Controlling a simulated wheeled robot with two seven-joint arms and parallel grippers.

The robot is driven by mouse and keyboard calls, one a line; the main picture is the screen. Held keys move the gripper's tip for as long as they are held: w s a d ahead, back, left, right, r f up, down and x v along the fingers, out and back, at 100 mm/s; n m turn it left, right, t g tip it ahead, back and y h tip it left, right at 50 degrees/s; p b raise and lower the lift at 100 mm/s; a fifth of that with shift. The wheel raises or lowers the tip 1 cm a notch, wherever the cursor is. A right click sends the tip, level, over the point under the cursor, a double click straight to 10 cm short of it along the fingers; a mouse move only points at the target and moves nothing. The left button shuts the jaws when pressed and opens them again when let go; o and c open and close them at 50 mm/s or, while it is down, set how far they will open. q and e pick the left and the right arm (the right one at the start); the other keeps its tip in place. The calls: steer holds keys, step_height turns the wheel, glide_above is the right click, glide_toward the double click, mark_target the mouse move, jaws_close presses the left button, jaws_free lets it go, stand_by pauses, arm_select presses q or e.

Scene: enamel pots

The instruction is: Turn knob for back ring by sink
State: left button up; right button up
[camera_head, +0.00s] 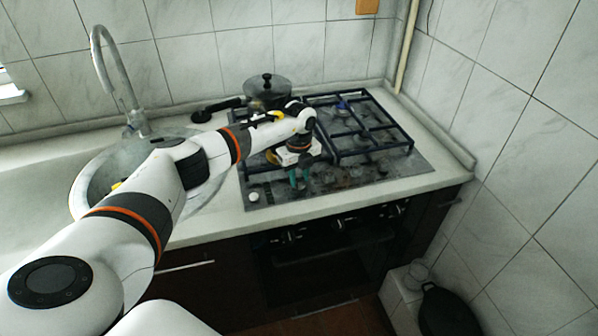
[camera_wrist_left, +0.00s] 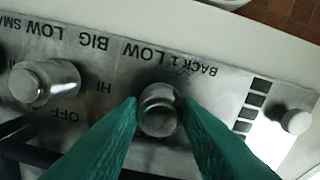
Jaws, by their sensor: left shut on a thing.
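The gas hob (camera_head: 408,165) is set into the counter to the right of the sink (camera_head: 84,192). My left gripper (camera_head: 298,181) reaches down to the front of its control panel. In the left wrist view the green fingers are shut on a round metal knob (camera_wrist_left: 160,112), one on each side. The panel lettering beside this knob reads "BACK 1 LOW", upside down. A second metal knob (camera_wrist_left: 45,83) stands apart to its left. In the head view the held knob is too small and covered to make out. My right gripper is not in view.
A lidded pot (camera_head: 267,91) stands at the back left of the hob, behind my left arm. A small round button (camera_wrist_left: 297,121) sits at the panel's end. Black grates (camera_head: 375,147) cover the hob. A tiled wall (camera_head: 500,120) bounds the right side.

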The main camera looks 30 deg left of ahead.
arm_select(q)
steer(key=n+p, duration=0.2)
steer(key=n, duration=0.3)
steer(key=shift+r+n+p, duration=0.1)
steer(key=shift+n+p, duration=0.25)
steer(key=shift+n, duration=0.05)
stand_by(0.4)
steer(key=o, duration=1)
step_height(320, 180, up, 12)
steer(key=b, duration=0.2)
steer(key=shift+b, duration=0.35)
